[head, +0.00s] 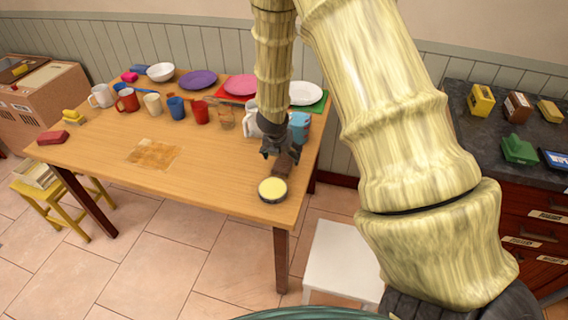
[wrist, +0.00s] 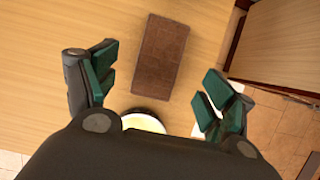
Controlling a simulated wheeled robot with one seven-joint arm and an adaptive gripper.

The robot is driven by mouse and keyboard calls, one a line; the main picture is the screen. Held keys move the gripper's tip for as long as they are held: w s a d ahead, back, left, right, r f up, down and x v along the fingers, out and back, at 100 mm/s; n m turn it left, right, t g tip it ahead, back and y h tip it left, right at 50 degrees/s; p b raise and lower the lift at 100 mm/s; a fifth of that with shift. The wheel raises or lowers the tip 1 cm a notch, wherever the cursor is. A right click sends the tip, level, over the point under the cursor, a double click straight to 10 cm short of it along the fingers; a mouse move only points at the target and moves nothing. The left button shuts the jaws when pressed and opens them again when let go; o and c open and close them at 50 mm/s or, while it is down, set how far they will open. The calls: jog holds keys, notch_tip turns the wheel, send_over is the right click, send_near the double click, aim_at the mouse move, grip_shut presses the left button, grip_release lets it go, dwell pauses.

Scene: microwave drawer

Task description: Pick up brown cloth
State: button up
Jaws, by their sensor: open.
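The brown cloth (wrist: 160,57) is a flat, dark brown rectangle on the wooden table, seen between and ahead of my fingers in the wrist view. In the head view the cloth (head: 284,165) shows partly, just below my gripper (head: 279,152), near the table's right end. My gripper (wrist: 161,84) is open and empty, its green-padded fingers spread wide to either side of the cloth's near end. The exact height of the fingers above the cloth cannot be told.
A round tin with a pale yellow top (head: 272,190) stands close to the cloth at the table's front right. A white pitcher (head: 250,118) and a blue item (head: 299,126) stand behind. Mugs and plates line the back; a lighter brown patch (head: 154,153) lies left.

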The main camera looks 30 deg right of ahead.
aim_at(284, 160)
jog(key=shift+p+x, duration=0.85)
jog(key=shift+x, duration=1.75)
jog(key=shift+w+d, duration=0.1)
jog(key=shift+r, duration=0.1)
jog(key=c, duration=1.1)
jog(key=shift+r+b, duration=0.4)
jog(key=shift+r, duration=1.2)
jog(key=s+a+b, duration=0.2)
jog(key=s, duration=0.2)
jog(key=s+a+r+b, duration=0.1)
jog(key=s+a+b, duration=0.2)
jog(key=s, duration=0.2)
jog(key=s+a+b, duration=0.2)
jog(key=s, duration=0.3)
jog(key=shift+a+r+b, duration=0.35)
jog(key=shift+a+r, duration=0.05)
jog(key=o, duration=0.5)
jog(key=c, duration=0.4)
